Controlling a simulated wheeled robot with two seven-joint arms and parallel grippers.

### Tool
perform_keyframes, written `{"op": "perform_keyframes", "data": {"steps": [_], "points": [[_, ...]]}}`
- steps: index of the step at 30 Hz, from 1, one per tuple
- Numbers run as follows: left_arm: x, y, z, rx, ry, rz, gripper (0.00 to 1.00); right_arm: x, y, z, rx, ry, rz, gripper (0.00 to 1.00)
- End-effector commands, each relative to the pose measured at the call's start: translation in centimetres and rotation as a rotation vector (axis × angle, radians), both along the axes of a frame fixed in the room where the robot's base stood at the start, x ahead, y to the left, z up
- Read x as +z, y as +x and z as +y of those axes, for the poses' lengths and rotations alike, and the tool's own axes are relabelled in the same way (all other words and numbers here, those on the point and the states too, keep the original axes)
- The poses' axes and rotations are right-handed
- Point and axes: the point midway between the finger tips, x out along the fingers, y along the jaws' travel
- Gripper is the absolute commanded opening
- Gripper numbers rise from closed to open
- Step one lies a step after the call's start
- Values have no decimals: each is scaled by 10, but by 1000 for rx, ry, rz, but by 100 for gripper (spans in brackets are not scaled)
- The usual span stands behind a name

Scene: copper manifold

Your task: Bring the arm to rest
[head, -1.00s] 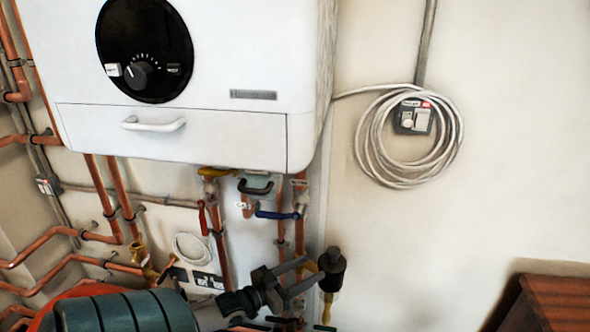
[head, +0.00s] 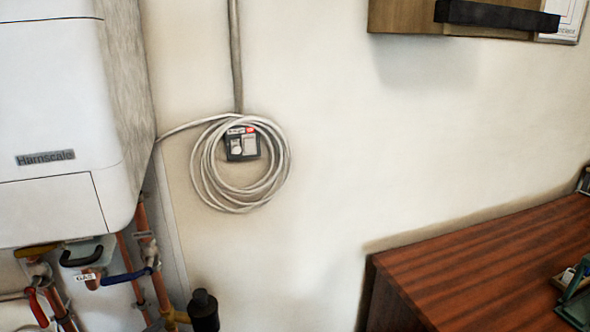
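Neither of my grippers nor my arms show in the head view now. The white boiler (head: 50,110) hangs on the wall at the left edge, cut off by the frame. Below it are copper pipes (head: 140,250) with a blue lever valve (head: 126,277), a red lever (head: 37,308) and a black-handled valve (head: 82,258). A black cylindrical fitting (head: 204,312) stands at the bottom edge, right of the pipes.
A coiled white cable (head: 281,180) hangs around a wall switch (head: 242,150). A wooden cabinet (head: 470,260) stands at the lower right, with a green object (head: 575,308) on it. A wooden shelf (head: 410,18) is at the top right. The wall between is bare.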

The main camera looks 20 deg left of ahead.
Motion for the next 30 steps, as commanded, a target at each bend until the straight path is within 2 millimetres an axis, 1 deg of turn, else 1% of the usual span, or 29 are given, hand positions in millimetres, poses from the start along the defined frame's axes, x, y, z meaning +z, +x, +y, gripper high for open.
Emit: {"op": "perform_keyframes", "data": {"steps": [5,8,11,14,16,20,21,23,24,26,27,29,30], "points": [[-5,-1,-1,4,1,10,51,0,0,0,0,0,0,51],[-18,-4,-2,13,3,39,51,1,0,0,0,1,-5,51],[-43,-9,-7,27,11,91,51,1,0,0,0,2,-12,51],[-79,-18,-16,43,19,167,51,-3,3,6,2,11,-33,51],[-109,-27,-27,53,27,235,51,-3,5,8,4,14,-48,51],[-168,-46,-54,63,39,370,51,-4,9,11,8,22,-78,51],[-185,-52,-63,64,43,412,51,-4,10,12,9,23,-87,51],[-211,-62,-80,62,48,475,51,-4,11,14,10,27,-102,51],[-227,-69,-91,60,52,515,51,-4,13,15,11,30,-111,51],[-250,-80,-110,53,58,578,51,-4,14,17,13,33,-125,51],[-265,-88,-123,48,62,620,51,-4,15,18,13,36,-134,51],[-286,-99,-145,36,68,679,51,-4,16,20,15,40,-147,51],[-299,-107,-159,27,73,719,51,-4,17,21,16,42,-157,51]]}}
